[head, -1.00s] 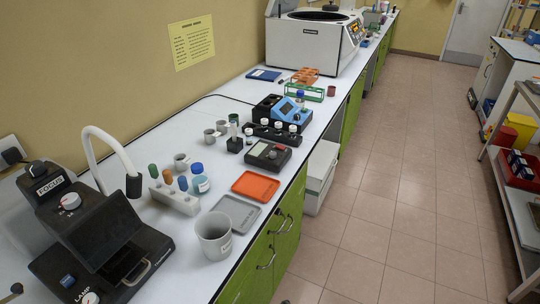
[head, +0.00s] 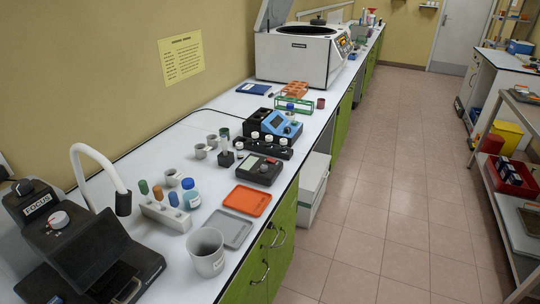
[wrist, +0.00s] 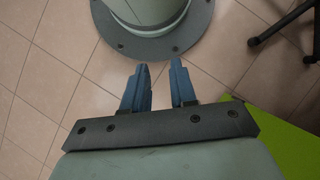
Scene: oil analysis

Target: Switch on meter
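A dark grey meter (head: 258,170) with a small screen and a red knob or button lies on the white bench, behind the orange tray. A blue-and-black instrument (head: 280,124) with a screen stands just behind it; I cannot tell from the frames which one the task means. Neither screen is clear enough to show whether it is lit. My gripper (wrist: 160,68) shows only in the wrist view, with two blue fingers apart and nothing between them. It is over the tiled floor, with no meter in that view.
Near the meter are the orange tray (head: 247,200), a grey tray (head: 229,228), a grey beaker (head: 206,252) and a tube rack (head: 166,213). A black lamp device (head: 75,245) fills the near left. A shelf cart (head: 520,205) stands at right. The aisle floor (head: 390,200) is clear.

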